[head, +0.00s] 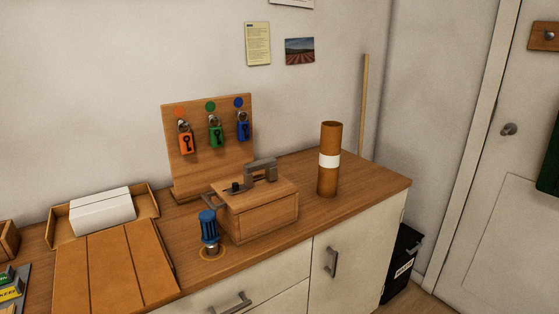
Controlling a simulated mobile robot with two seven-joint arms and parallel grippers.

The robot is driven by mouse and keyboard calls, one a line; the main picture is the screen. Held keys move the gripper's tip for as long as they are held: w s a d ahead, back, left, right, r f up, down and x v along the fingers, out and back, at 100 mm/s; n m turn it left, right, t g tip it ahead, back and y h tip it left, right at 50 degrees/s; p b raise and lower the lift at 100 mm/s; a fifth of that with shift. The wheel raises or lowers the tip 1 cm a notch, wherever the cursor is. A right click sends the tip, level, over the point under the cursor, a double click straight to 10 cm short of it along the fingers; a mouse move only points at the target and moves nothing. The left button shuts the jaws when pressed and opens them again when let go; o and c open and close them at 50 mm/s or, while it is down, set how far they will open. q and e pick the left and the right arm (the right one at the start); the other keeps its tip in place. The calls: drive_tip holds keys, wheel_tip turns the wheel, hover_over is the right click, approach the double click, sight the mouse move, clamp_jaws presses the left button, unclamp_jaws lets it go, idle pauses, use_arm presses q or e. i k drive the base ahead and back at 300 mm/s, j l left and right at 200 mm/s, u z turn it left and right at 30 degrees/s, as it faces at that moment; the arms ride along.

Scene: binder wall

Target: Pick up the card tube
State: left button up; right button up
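The card tube (329,178) is a brown cylinder with a white band around its middle. It stands upright on the wooden counter (361,187) in the head view, right of a wooden box and close to the counter's right end. Nothing covers it from this side. Neither of my grippers shows in the head view.
Left of the tube stand a wooden box (260,218) with a metal fitting, a blue-topped object (209,228) and a key board (173,165) with three coloured padlocks. A cardboard tray (147,196) lies further left. A wooden stick (364,110) leans behind. A black bin (402,262) stands below right.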

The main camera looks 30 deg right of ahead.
sight(331, 132)
drive_tip(key=l+u, duration=0.4)
drive_tip(key=k+l+u, duration=0.1)
drive_tip(key=l+u, duration=0.3)
drive_tip(key=k+l+u, duration=0.15)
drive_tip(key=l, duration=0.15)
drive_tip(key=l+u, duration=0.15)
drive_tip(key=l, duration=0.15)
drive_tip(key=k+l+u, duration=0.15)
drive_tip(key=l, duration=0.15)
drive_tip(key=k+l, duration=0.15)
drive_tip(key=l, duration=0.15)
drive_tip(key=k+l+u, duration=0.1)
drive_tip(key=l, duration=0.2)
drive_tip(key=k+l+u, duration=0.1)
drive_tip(key=k+l, duration=0.05)
drive_tip(key=l, duration=0.1)
